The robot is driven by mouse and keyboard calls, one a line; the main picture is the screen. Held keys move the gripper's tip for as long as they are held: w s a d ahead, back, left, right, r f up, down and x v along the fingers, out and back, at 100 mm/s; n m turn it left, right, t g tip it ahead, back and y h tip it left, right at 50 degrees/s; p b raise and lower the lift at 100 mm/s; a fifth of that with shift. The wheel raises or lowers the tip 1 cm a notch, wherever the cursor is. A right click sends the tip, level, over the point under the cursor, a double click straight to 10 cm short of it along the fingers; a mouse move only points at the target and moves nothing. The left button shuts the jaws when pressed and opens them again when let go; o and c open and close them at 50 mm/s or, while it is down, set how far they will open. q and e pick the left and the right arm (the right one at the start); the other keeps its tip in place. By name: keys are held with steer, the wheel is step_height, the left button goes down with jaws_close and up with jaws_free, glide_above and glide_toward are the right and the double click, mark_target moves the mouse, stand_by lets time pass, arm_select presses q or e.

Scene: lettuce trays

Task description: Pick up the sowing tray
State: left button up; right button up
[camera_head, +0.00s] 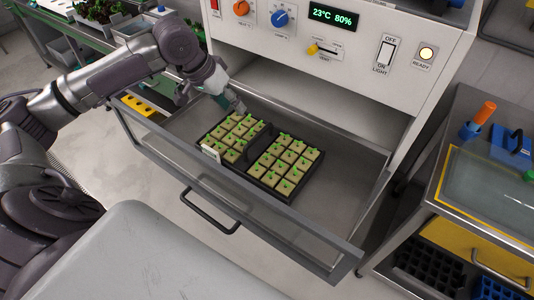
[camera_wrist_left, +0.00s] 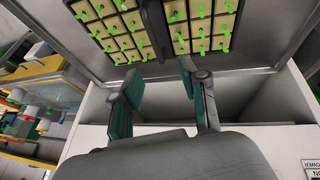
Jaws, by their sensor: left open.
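The sowing tray (camera_head: 242,164) is black, with two blocks of beige cubes with green sprouts and a raised dark handle (camera_head: 262,138) between them. It lies in the pulled-out drawer (camera_head: 325,213). A white label (camera_head: 210,152) sits at its left edge. My left gripper (camera_head: 236,104) is at the tray's far left side, apart from the handle. In the left wrist view the tray (camera_wrist_left: 155,32) shows at the top, its handle running down toward the gap between the open, empty fingers (camera_wrist_left: 162,80). My right gripper is not in view.
The white cabinet (camera_head: 350,75) with knobs, display and switch rises behind the drawer. The drawer's front has a dark handle (camera_head: 208,215). A bench (camera_head: 480,190) with an orange-handled tool (camera_head: 484,113) stands at right. A plant shelf (camera_head: 70,20) is at upper left. The drawer floor right of the tray is clear.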

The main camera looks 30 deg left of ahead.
mark_target(257, 135)
arm_select(q)
steer(key=x, duration=1)
steer(key=shift+w+d, duration=0.2)
steer(key=shift+d, duration=0.05)
steer(key=x, duration=0.1)
steer(key=p+x, duration=0.1)
steer(key=x, duration=0.2)
steer(key=shift+s+d+f+p, duration=0.15)
steer(key=shift+s+d+p, duration=0.15)
steer(key=shift+s+d, duration=0.05)
steer(key=shift+w+d+f, duration=0.1)
steer(key=shift+w+f, duration=0.15)
steer(key=shift+f, duration=0.2)
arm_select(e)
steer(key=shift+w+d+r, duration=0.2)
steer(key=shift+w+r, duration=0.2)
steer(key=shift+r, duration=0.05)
arm_select(q)
steer(key=shift+f+p, duration=0.2)
steer(key=shift+p, duration=0.25)
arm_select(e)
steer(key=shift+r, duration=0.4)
arm_select(q)
jaws_close()
